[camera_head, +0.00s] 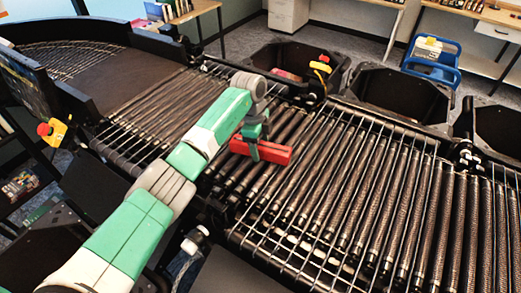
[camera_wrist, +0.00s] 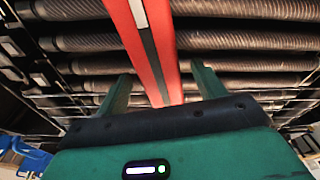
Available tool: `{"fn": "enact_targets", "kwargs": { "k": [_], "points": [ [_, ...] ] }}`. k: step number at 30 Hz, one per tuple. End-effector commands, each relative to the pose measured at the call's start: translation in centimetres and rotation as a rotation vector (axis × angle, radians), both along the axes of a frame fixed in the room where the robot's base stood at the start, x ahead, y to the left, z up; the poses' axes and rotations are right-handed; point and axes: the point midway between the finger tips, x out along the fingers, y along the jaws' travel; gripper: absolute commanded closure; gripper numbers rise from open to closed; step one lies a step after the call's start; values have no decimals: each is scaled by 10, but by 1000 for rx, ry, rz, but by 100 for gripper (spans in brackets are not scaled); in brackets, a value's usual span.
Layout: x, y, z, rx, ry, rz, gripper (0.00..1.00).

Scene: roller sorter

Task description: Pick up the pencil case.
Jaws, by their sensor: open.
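The pencil case (camera_head: 278,153) is a long red case lying on the conveyor rollers beneath my gripper (camera_head: 257,146). In the wrist view the pencil case (camera_wrist: 160,50) shows a dark stripe along its middle and a white patch near the top edge. It runs lengthwise from the top of the picture down between the two green fingers of my gripper (camera_wrist: 162,72). The fingers are apart, with a visible gap on each side of the case. One finger hides part of the case in the head view. I cannot tell exactly how far down the fingers reach beside it.
The roller conveyor (camera_head: 385,205) has a wire grid over its right part and at the left. Black bins (camera_head: 405,98) line its far side, one holding something reddish. Yellow-and-red stop buttons (camera_head: 54,131) stand at its edges. A blue cart (camera_head: 443,75) is behind.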

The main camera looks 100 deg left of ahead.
Motion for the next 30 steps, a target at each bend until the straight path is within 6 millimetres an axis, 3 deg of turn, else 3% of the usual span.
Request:
{"fn": "enact_targets", "kwargs": {
  "k": [9, 17, 26, 30],
  "points": [
    [2, 0, -9, 2, 0, 0, 33],
    [1, 0, -8, 2, 0, 0, 83],
    [2, 0, -5, 3, -1, 0, 83],
    [2, 1, 12, 5, -1, 0, 83]
  ]
}}
